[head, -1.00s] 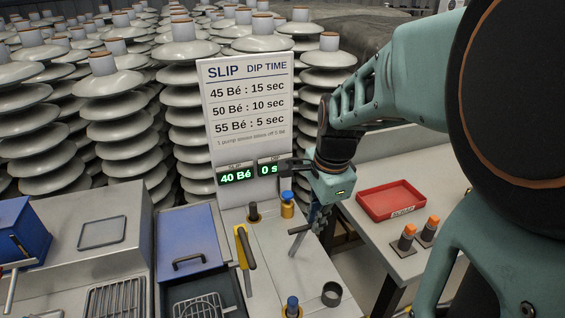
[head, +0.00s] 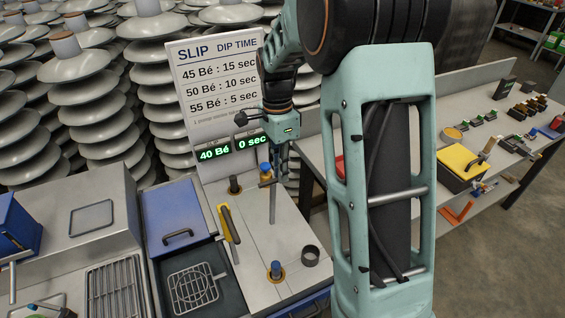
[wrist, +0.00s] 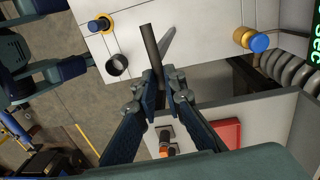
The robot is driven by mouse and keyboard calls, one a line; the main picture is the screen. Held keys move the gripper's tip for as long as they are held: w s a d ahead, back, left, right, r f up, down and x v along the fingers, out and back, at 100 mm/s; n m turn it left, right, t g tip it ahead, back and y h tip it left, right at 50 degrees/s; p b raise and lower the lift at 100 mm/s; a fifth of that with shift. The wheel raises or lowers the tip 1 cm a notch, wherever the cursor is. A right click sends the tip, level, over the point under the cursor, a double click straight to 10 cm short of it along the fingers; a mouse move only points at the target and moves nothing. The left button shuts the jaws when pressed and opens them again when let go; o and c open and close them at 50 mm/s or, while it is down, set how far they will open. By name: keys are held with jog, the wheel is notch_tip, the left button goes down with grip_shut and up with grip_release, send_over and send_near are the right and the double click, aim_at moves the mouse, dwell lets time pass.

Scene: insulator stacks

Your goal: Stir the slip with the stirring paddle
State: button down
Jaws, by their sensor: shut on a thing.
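My gripper (head: 279,165) is over the grey worktop beside the slip sign. In the wrist view its fingers (wrist: 166,85) are shut on a dark grey rod, seemingly the stirring paddle (wrist: 149,45). A lighter flat grey strip (wrist: 167,38) shows beside the rod; I cannot tell whether it is part of it. In the head view a thin grey shaft (head: 272,205) extends down below the gripper. The slip display (head: 214,152) reads 40 Bé and the timer (head: 252,141) 0 sec. I cannot make out the slip itself.
A blue lid with a handle (head: 175,212) and a wire basket (head: 193,288) are left of the worktop. A red tray (wrist: 228,133) is on the side table.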

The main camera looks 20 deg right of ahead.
jog(key=w+a+f+p, duration=0.1)
jog(key=w+p, duration=0.1)
jog(key=w, duration=0.7)
jog(key=shift+w+a+f, duration=0.2)
jog(key=shift+a, duration=0.2)
jog(key=c, duration=2.3)
grip_release()
jog(key=shift+s, duration=0.15)
jog(key=shift+o, duration=1.4)
jog(key=shift+f, duration=0.1)
jog(key=w+a+r+p, duration=0.1)
jog(key=w+r+p, duration=0.4)
jog(key=r, duration=0.5)
jog(key=shift+w+r, duration=0.25)
jog(key=shift+w, duration=0.7)
jog(key=shift+a, duration=0.1)
notch_tip(320, 180, up, 12)
jog(key=shift+w, duration=0.4)
